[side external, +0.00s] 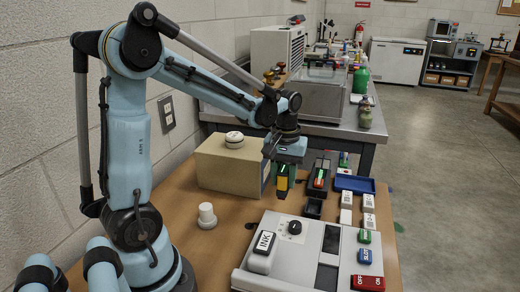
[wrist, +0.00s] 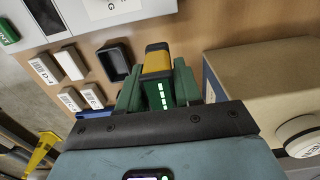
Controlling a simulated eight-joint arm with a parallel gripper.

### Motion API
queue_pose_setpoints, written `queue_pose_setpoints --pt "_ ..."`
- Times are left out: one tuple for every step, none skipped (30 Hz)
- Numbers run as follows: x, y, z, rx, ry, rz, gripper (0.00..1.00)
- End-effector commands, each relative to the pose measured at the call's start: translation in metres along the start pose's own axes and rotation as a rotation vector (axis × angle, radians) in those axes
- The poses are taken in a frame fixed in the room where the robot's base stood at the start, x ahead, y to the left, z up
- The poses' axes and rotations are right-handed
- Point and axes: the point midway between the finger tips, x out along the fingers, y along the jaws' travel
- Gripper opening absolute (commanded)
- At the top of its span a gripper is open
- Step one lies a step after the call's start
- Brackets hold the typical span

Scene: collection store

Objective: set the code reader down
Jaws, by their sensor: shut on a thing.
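The code reader (side external: 282,184) is a small upright block with a yellow and dark body. It hangs between the fingers of my gripper (side external: 283,174), above the brown table and just right of the cardboard box. In the wrist view the reader (wrist: 157,62) shows a yellow top and a dark green side with a row of lit bars. The green fingers of my gripper (wrist: 158,88) are shut on its two sides. The wrist view does not show clearly how high its lower end is above the table.
A small black open holder (side external: 313,208) stands right of the reader. A cardboard box (side external: 222,168) stands left, a white knobbed piece (side external: 207,216) in front of it. A grey instrument (side external: 300,258), labelled blocks (side external: 346,217) and a blue tray (side external: 355,184) fill the right side.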

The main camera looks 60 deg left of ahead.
Motion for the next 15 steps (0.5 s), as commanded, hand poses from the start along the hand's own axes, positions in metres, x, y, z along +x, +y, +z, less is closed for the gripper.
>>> queue_pose_setpoints --pt "0.005 -0.005 -0.007 -0.005 0.000 0.000 0.00" --pt "0.007 -0.006 -0.011 -0.003 0.000 0.000 0.00" --pt "0.010 -0.009 -0.014 -0.003 0.000 0.000 0.00" --pt "0.011 -0.010 -0.016 -0.003 0.000 0.000 0.00" --pt "0.012 -0.011 -0.017 -0.002 0.000 0.000 0.00" --pt "0.013 -0.012 -0.018 -0.001 0.000 0.000 0.00" --pt "0.014 -0.012 -0.019 0.000 0.000 0.000 0.00" --pt "0.016 -0.013 -0.019 0.000 0.000 0.000 0.00" --pt "0.019 -0.013 -0.019 0.001 0.000 0.000 0.00" --pt "0.023 -0.013 -0.019 0.001 0.000 0.000 0.00" --pt "0.026 -0.012 -0.019 0.001 0.000 0.000 0.00" --pt "0.032 -0.012 -0.019 0.001 0.000 0.000 0.00" --pt "0.036 -0.012 -0.019 0.001 0.000 0.000 0.00" --pt "0.040 -0.012 -0.019 0.001 0.000 0.000 0.00" --pt "0.045 -0.012 -0.019 0.001 0.000 0.000 0.00"
